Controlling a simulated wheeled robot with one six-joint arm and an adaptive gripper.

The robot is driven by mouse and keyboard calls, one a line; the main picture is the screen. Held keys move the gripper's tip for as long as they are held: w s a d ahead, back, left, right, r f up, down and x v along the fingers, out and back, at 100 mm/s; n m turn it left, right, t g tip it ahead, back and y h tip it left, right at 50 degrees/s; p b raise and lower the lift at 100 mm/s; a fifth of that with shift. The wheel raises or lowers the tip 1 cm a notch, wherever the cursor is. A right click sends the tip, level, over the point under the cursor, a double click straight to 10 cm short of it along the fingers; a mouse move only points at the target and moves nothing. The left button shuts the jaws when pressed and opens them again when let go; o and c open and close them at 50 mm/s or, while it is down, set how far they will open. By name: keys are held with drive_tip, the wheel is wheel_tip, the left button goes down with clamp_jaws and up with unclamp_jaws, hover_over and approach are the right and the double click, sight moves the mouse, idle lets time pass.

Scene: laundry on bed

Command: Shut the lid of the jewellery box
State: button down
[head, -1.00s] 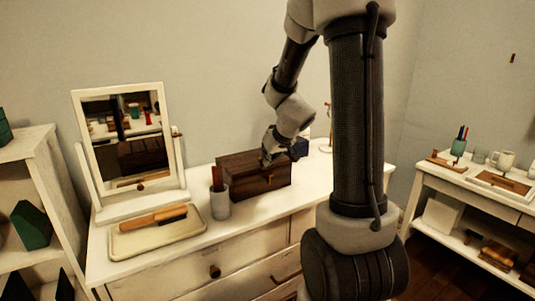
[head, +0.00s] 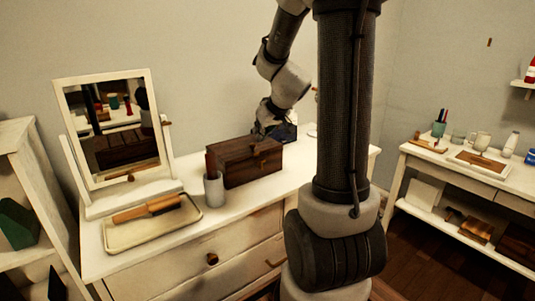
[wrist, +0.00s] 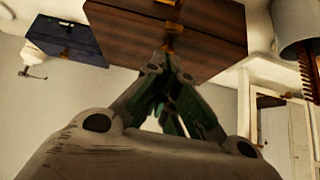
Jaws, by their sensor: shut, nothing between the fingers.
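The jewellery box is a dark brown wooden box (head: 240,165) with a small brass catch, standing on the white dresser. Its lid (head: 235,148) lies down on the body, and no gap shows. The box also fills the top of the wrist view (wrist: 215,30). My gripper (head: 262,134) is at the box's back right edge in the head view, partly hidden behind it. In the wrist view my gripper's fingers (wrist: 170,62) are together and empty, with their tips at the box's edge; I cannot tell whether they touch it.
A dark blue box (head: 287,132) stands right of the wooden box. A grey cup (head: 213,190) stands close at its left. A tray (head: 120,238) with a brush and a tilting mirror (head: 60,92) are further left. The dresser top (head: 290,172) is clear at front right.

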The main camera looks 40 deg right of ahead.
drive_tip(key=s+a+f+m+g+y, duration=0.25)
drive_tip(key=s+f+m, duration=0.2)
drive_tip(key=s, duration=0.85)
drive_tip(key=s+a+r+n+h, duration=0.1)
drive_tip(key=s+a+r+n, duration=0.1)
drive_tip(key=s+a+r, duration=0.2)
drive_tip(key=s+a+r+n+g+h, duration=0.1)
drive_tip(key=s+a+r+n, duration=0.2)
drive_tip(key=s+r, duration=0.4)
drive_tip(key=shift+s+a+r, duration=0.25)
drive_tip(key=shift+s+a, duration=0.25)
drive_tip(key=shift+s, duration=0.3)
drive_tip(key=shift+g, duration=0.25)
idle(0.4)
